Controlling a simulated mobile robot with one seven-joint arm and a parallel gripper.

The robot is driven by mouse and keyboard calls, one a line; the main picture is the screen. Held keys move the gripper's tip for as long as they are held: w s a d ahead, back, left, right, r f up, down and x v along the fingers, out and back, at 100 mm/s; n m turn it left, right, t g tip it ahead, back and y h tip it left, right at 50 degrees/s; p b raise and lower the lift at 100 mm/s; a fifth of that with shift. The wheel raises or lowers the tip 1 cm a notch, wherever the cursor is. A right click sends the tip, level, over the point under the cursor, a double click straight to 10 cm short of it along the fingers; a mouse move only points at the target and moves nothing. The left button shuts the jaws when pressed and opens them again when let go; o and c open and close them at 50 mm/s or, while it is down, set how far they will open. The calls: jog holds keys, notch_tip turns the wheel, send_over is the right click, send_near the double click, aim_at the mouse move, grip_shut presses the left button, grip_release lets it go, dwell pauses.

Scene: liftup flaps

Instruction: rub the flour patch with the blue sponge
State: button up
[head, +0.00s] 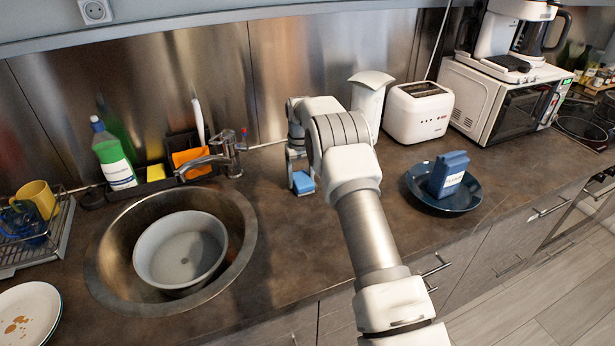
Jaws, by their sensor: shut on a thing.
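The blue sponge (304,182) is at the counter, between the sink and the blue plate.
A sink (240,250) with a grey bowl (181,250) lies left. A blue plate (444,203) holding a blue packet (448,175) stands right. A white toaster (418,112) and microwave (505,98) stand behind. Counter (275,255) before the sponge is clear.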

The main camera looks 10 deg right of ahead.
jog(key=shift+w+a+p, duration=0.2)
jog(key=shift+w+p, duration=0.15)
jog(key=shift+w, duration=0.45)
jog(key=shift+w+d+r, duration=0.1)
jog(key=shift+w+d, duration=0.1)
jog(key=shift+d, duration=0.65)
jog(key=shift+w+d, duration=0.15)
jog(key=shift+d, duration=0.7)
jog(key=shift+w+d+f, duration=0.1)
jog(key=shift+w+d, duration=0.1)
jog(key=shift+d, duration=0.8)
jog(key=shift+w+d+f, duration=0.1)
jog(key=shift+w+d, duration=0.05)
jog(key=shift+d, duration=0.85)
jog(key=shift+s+a, duration=0.2)
jog(key=shift+a, duration=0.75)
jog(key=shift+s+a, duration=0.2)
jog(key=shift+a, duration=0.75)
jog(key=shift+s+a+r, duration=0.1)
jog(key=shift+s+a, duration=0.1)
jog(key=shift+a, duration=0.75)
jog(key=shift+s+a, duration=0.15)
jog(key=shift+a, duration=0.8)
jog(key=shift+s+a+b, duration=0.2)
jog(key=shift+a, duration=0.65)
jog(key=shift+s+a+b, duration=0.15)
jog(key=shift+a+b, duration=0.05)
jog(key=shift+a, duration=0.6)
jog(key=shift+r+p, duration=1.85)
jog(key=shift+r, duration=1.1)
